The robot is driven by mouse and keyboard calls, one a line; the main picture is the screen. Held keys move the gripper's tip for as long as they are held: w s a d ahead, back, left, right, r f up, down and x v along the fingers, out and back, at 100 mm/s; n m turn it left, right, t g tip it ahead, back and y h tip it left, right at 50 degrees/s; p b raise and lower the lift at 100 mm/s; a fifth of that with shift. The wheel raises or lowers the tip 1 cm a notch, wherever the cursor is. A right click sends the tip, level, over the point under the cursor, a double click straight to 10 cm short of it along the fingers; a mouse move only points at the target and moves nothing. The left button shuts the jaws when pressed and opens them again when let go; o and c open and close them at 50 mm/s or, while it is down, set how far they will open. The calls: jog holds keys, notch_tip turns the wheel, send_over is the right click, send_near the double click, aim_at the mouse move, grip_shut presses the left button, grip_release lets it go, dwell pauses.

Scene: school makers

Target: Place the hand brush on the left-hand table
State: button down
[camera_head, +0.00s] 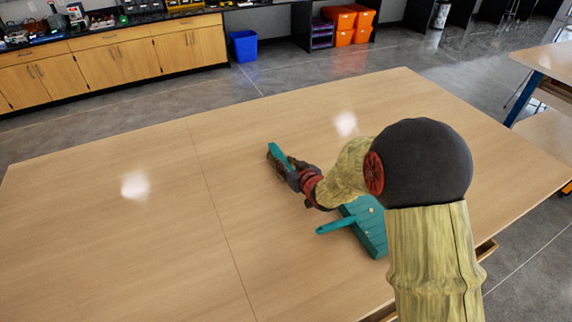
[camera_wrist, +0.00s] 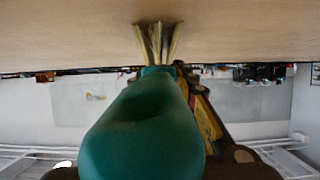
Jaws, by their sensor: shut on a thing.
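The hand brush (camera_head: 277,153) is teal with pale bristles. In the head view it is at my gripper (camera_head: 291,174), over the middle of the light wood table (camera_head: 90,220). My gripper is shut on it. In the wrist view the teal brush body (camera_wrist: 145,130) fills the lower middle, with its bristles (camera_wrist: 157,42) at the far end against the tabletop. I cannot tell whether the bristles touch the wood. A gripper finger (camera_wrist: 207,118) shows beside the brush; my wrist and arm hide part of the grip.
A teal dustpan (camera_head: 370,235) lies on the same table, partly behind my arm, its handle pointing left. The table's left half is clear. Another table (camera_head: 548,58) stands at the far right. Cabinets (camera_head: 110,62), a blue bin (camera_head: 244,46) and orange crates (camera_head: 340,38) are at the back.

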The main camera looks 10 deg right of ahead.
jog(key=shift+s+f, duration=0.2)
jog(key=shift+f, duration=0.35)
jog(key=c, duration=1.9)
grip_release()
jog(key=shift+o, duration=0.7)
jog(key=shift+f, duration=0.2)
jog(key=o, duration=0.3)
jog(key=shift+w+r, duration=0.15)
jog(key=shift+r, duration=0.05)
